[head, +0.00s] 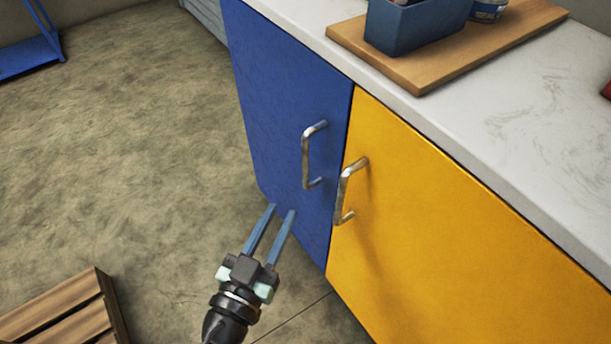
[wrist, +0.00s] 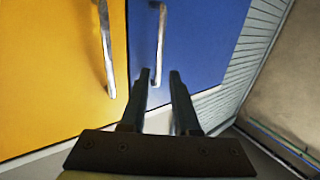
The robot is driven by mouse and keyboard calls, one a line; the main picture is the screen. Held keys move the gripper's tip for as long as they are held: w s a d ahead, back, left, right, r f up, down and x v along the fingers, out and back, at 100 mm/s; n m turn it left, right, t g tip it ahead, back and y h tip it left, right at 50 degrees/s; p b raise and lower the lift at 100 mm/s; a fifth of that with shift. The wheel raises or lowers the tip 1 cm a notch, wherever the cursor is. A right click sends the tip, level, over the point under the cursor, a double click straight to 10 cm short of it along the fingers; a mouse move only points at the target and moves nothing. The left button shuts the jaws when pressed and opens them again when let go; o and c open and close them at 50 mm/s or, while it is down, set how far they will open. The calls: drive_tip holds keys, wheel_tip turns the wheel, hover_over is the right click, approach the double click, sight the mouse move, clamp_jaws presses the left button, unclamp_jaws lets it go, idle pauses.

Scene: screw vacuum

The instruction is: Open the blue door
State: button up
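The blue door (head: 272,110) is on the cabinet's left part in the head view and looks shut. Its silver bar handle (head: 308,157) is upright near the door's right edge. My gripper (head: 283,209) is open and empty, low in front of the blue door, with its fingertips below and left of the handle in the head view.
A yellow door (head: 450,230) with its own handle (head: 347,190) adjoins the blue door on the right. The white counter (head: 500,110) bears a wooden board (head: 345,40) with a blue bin (head: 410,30). A wooden pallet or crate (head: 65,315) lies at lower left.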

sight(304, 167)
drive_tip(key=x, duration=1.3)
clamp_jaws()
drive_tip(key=shift+f, duration=0.1)
idle(1.0)
